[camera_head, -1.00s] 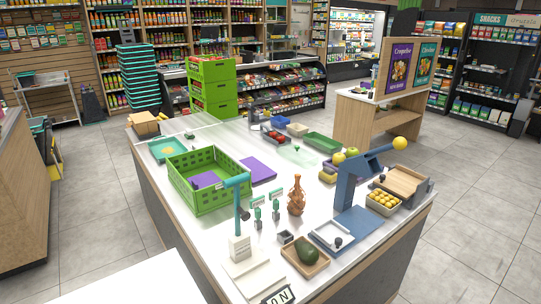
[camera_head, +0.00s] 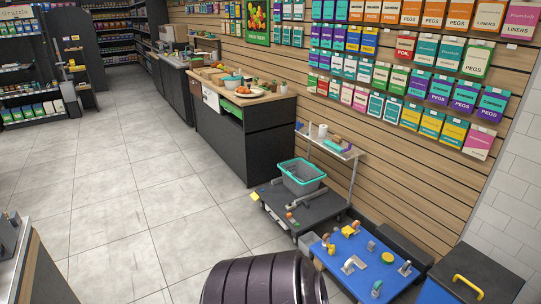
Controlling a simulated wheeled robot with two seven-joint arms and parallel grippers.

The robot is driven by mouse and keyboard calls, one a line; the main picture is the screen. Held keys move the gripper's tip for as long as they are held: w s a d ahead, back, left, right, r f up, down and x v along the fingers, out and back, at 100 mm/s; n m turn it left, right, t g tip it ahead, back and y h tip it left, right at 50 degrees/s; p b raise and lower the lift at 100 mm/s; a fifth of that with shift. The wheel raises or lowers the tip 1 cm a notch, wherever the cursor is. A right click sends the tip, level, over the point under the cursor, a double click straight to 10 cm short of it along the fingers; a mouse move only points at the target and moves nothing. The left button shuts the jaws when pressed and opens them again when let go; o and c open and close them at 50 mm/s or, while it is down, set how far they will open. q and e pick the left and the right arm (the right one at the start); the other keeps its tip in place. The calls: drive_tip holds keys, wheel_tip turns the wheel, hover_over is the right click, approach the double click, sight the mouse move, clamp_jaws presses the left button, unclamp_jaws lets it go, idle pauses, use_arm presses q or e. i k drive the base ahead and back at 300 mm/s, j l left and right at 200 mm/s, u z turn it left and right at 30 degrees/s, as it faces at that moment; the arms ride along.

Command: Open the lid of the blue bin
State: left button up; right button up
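A bin with a dark, flat lid (camera_head: 455,268) and a yellow bar handle (camera_head: 468,286) stands at the bottom right corner. A strip of its blue body (camera_head: 434,293) shows below the lid's left edge. The lid looks shut. The bin's lower part is cut off by the picture's edge. Neither of my grippers shows in the head view.
A blue platform (camera_head: 345,278) with several small fittings lies left of the bin. A dark cart carries a teal-rimmed basket (camera_head: 301,176). A dark ribbed barrel (camera_head: 262,283) is at the bottom middle. Grey floor (camera_head: 135,195) is open on the left.

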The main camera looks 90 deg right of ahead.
sight(469, 275)
drive_tip(key=z, duration=4.45)
